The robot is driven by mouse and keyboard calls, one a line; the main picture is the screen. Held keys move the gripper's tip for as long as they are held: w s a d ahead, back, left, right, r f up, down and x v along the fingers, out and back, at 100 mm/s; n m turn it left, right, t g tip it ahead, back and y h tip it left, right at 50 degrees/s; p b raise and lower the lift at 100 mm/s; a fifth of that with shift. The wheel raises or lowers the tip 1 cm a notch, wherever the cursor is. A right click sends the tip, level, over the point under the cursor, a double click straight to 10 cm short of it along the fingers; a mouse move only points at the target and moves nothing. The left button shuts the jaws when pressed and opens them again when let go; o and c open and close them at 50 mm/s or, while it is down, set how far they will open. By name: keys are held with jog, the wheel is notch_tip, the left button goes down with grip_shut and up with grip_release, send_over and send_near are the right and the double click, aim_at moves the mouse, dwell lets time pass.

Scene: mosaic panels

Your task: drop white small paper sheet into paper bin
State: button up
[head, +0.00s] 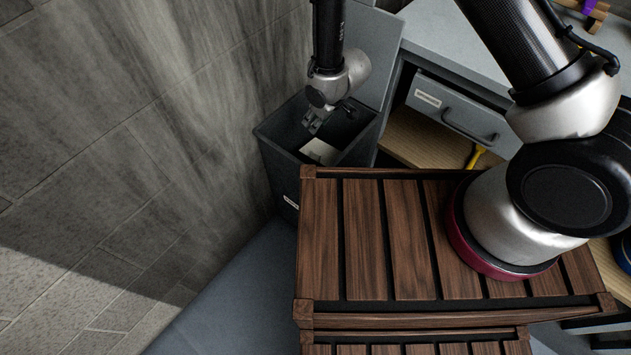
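The bin (275,146) is a dark grey box with a small white label on its front. Its lid (372,45) stands open at the back. A small white paper sheet (320,152) shows inside the bin's opening, just below my gripper (311,127). My gripper points down over the opening. Its fingers are small and dark against the bin, so I cannot tell whether they are open or shut, or whether they touch the sheet.
A grey workbench (445,40) with a labelled drawer (456,108) stands behind, right of the bin. A yellow-handled item (476,156) is below the drawer. The grey floor (235,295) is bare at the front.

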jog(key=v, duration=1.2)
dwell(0.3)
